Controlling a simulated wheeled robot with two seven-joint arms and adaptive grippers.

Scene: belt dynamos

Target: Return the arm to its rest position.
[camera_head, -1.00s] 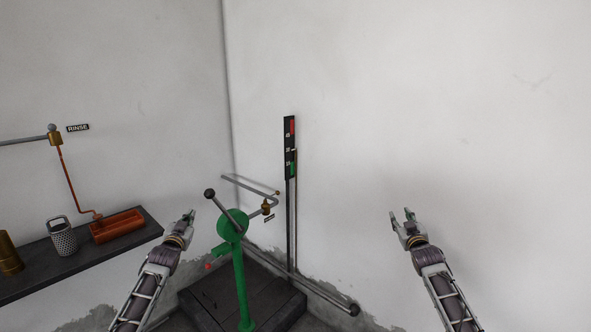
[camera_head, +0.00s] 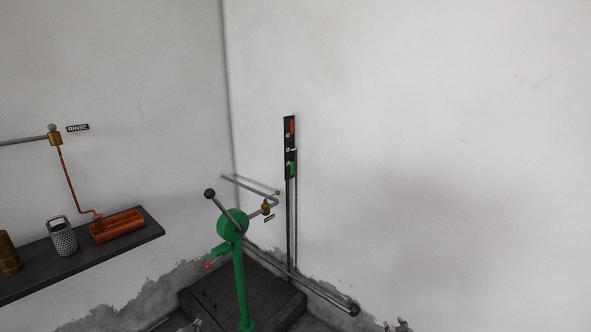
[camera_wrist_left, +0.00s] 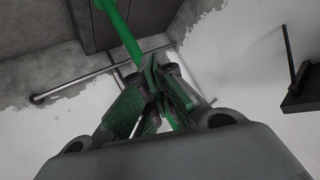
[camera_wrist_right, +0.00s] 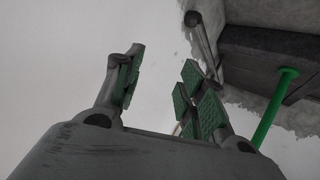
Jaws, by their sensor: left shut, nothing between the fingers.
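My left gripper (camera_wrist_left: 158,85) is shut and empty in the left wrist view, its green-padded fingers together. In the head view only the tip of the left gripper (camera_head: 193,326) shows at the bottom edge, left of the green stand (camera_head: 240,285). My right gripper (camera_wrist_right: 163,78) is open and empty in the right wrist view, with a clear gap between its fingers. Its tip (camera_head: 398,326) just shows at the bottom edge of the head view. Both forearms are out of the head view.
The green stand with a black-knobbed lever (camera_head: 210,194) is on a dark platform (camera_head: 205,301) in the corner. A gauge (camera_head: 290,148) stands behind it by the wall. A shelf (camera_head: 150,236) at left holds an orange tray (camera_head: 117,226), a perforated can (camera_head: 63,240) and a brass cylinder (camera_head: 8,255).

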